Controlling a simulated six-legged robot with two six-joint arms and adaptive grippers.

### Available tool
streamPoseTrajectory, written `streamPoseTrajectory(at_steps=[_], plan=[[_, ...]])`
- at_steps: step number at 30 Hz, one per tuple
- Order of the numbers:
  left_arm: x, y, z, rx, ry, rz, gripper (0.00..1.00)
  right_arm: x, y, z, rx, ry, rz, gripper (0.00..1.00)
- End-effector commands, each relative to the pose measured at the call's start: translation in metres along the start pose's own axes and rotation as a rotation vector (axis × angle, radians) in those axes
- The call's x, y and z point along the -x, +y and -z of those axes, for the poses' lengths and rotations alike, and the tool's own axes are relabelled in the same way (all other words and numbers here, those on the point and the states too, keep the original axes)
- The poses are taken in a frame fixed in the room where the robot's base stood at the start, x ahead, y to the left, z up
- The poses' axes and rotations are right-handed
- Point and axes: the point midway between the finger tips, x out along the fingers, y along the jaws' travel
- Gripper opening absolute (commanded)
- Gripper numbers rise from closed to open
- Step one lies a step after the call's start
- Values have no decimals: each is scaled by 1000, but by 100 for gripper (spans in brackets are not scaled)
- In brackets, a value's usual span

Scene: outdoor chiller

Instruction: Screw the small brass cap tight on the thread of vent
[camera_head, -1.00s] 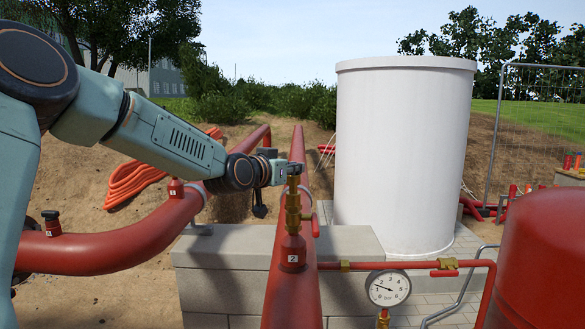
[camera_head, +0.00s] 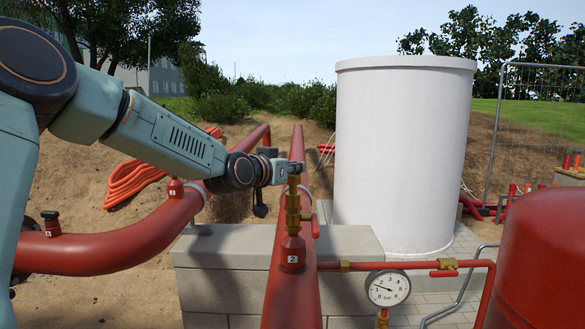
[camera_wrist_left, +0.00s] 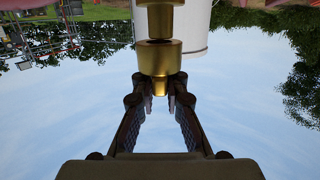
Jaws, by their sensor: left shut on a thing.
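The vent (camera_head: 292,216) is a brass fitting with a red lever, standing upright on the red pipe stub marked 2. The small brass cap (camera_head: 293,181) is at the top of the vent, in line with it. My left gripper (camera_head: 293,170) comes in from the left and is shut on the cap. In the upside-down left wrist view, the cap (camera_wrist_left: 159,58) is between the fingertips, with a narrow brass tip beyond it. The fingers hide part of the cap, and the thread cannot be made out. My right gripper is not in view.
A large red pipe (camera_head: 110,250) with stubs runs at the left. A pressure gauge (camera_head: 388,288) and a thin red pipe are at the lower right. A white tank (camera_head: 402,150) stands behind on paving, and a red vessel (camera_head: 540,260) is at the right.

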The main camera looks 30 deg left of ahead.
Motion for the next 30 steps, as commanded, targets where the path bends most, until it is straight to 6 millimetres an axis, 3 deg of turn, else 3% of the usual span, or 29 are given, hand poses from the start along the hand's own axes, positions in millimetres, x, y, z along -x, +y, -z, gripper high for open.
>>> streamPoseTrajectory(at_steps=[30], plan=[[-2,0,-12,2,-7,-1,0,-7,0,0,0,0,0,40]])
